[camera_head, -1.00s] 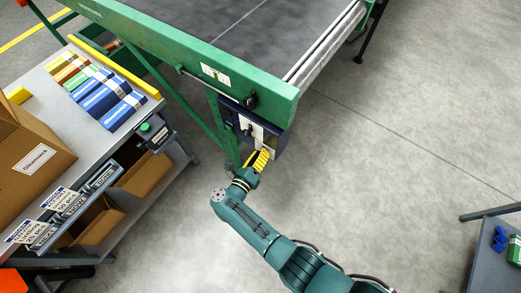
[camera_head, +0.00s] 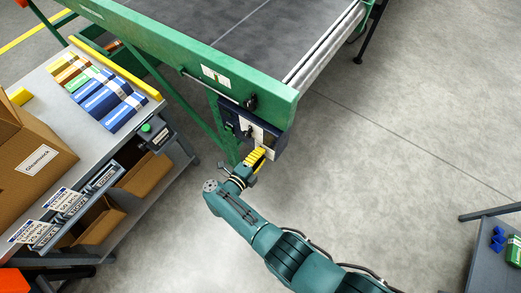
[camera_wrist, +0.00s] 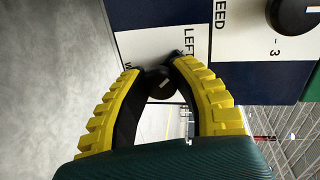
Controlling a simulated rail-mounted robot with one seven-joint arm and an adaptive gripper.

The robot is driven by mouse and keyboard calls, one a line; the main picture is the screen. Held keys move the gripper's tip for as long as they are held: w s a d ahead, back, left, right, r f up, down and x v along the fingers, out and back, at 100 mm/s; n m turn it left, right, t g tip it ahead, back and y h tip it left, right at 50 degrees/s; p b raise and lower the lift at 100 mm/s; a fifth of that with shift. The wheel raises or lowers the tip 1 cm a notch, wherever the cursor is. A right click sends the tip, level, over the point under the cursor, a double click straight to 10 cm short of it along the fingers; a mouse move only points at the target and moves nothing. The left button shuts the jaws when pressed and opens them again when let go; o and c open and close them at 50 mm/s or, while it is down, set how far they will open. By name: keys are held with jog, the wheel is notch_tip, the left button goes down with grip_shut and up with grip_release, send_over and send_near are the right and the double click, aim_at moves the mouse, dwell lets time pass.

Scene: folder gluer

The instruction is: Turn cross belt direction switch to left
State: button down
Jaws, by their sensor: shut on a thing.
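The control panel (camera_head: 270,139) is a dark blue box with a white face under the green conveyor's corner. In the wrist view, a black round switch knob (camera_wrist: 160,84) with a light mark sits near the lettering "LEFT" on the white panel face (camera_wrist: 148,45). My gripper (camera_head: 259,154) has yellow ribbed fingers and is at the panel's lower part. In the wrist view my gripper (camera_wrist: 155,68) is shut on the switch knob, one finger on each side. The knob's full pointer direction and part of the lettering are hard to make out.
Another black knob (camera_wrist: 294,14), beside "SPEED" lettering, is close to the right of the fingers. The green conveyor frame (camera_head: 200,52) is above the panel. A workbench (camera_head: 62,99) with boxes stands left; floor right of the panel is clear.

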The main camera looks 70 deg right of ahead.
jog(key=shift+r, duration=0.15)
dwell(0.4)
jog(key=c, duration=0.7)
grip_release()
jog(key=shift+c, duration=0.2)
jog(key=shift+a, duration=0.1)
jog(key=v, duration=1.2)
jog(key=shift+w, duration=0.1)
